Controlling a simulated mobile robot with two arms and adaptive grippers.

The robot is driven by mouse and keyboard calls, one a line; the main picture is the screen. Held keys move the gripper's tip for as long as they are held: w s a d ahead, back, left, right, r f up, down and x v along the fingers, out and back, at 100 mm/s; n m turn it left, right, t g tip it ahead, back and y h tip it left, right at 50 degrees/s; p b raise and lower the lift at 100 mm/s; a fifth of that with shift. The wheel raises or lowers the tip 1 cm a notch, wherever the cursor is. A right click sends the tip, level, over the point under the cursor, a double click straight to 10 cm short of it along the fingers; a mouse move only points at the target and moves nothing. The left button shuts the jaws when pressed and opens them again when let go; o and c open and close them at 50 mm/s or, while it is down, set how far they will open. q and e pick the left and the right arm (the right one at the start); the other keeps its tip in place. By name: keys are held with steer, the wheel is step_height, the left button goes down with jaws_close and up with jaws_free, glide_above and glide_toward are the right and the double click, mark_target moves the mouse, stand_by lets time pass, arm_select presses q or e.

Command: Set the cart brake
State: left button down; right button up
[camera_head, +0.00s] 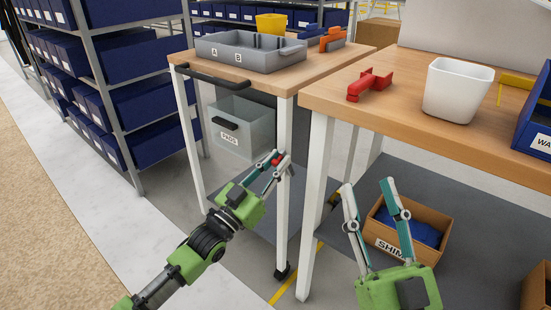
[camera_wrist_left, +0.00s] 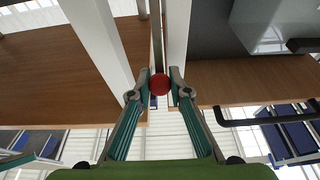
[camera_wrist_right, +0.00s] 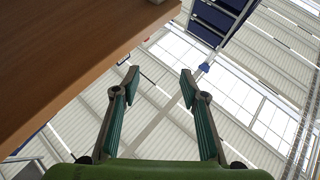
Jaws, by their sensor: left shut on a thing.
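The cart (camera_head: 340,57) has a wooden top, white legs and a black push handle (camera_head: 212,78). A red knob (camera_head: 277,161), likely the brake control, sits by its front right leg (camera_head: 285,200). My left gripper (camera_head: 279,157) is shut on this knob. In the left wrist view the round red knob (camera_wrist_left: 160,84) sits between the two fingers, beside a white leg. A black caster (camera_head: 283,272) shows at the leg's foot. My right gripper (camera_head: 367,185) is open and empty in front of the workbench; its fingers also stand apart in the right wrist view (camera_wrist_right: 160,72).
The workbench (camera_head: 420,110) stands close to the cart's right, with a red clamp-like tool (camera_head: 369,84) and white bin (camera_head: 458,90). A SHIM box (camera_head: 392,246) lies below it. The cart carries a grey tray (camera_head: 250,52) and a PADS bin (camera_head: 238,128). Shelving stands left.

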arm_select(q)
steer(key=shift+w+d+r+p, duration=0.15)
steer(key=shift+r+p, duration=0.1)
steer(key=shift+p, duration=0.55)
steer(key=shift+w+r+g+y+p, duration=0.15)
steer(key=shift+g+y+p, duration=0.2)
steer(key=shift+p, duration=0.45)
arm_select(e)
step_height(320, 180, down, 16)
steer(key=w+d+g+h, duration=0.2)
steer(key=g+h, duration=0.1)
steer(key=g, duration=0.6)
arm_select(q)
steer(key=shift+w+d+r+p, duration=0.1)
steer(key=shift+p, duration=0.6)
steer(key=shift+w+d+g+p, duration=0.2)
steer(key=shift+g+p, duration=0.15)
steer(key=shift+p, duration=0.4)
steer(key=shift+y, duration=0.25)
arm_select(e)
steer(key=s+d+f+g+h, duration=0.2)
steer(key=s+d+f+g, duration=0.2)
steer(key=s+f+g, duration=0.4)
steer(key=shift+s+d+f+m+h, duration=0.2)
steer(key=shift+s+f+m+h, duration=0.15)
steer(key=shift+s+f, duration=1.9)
steer(key=shift+w+f, duration=0.2)
steer(key=shift+w, duration=0.1)
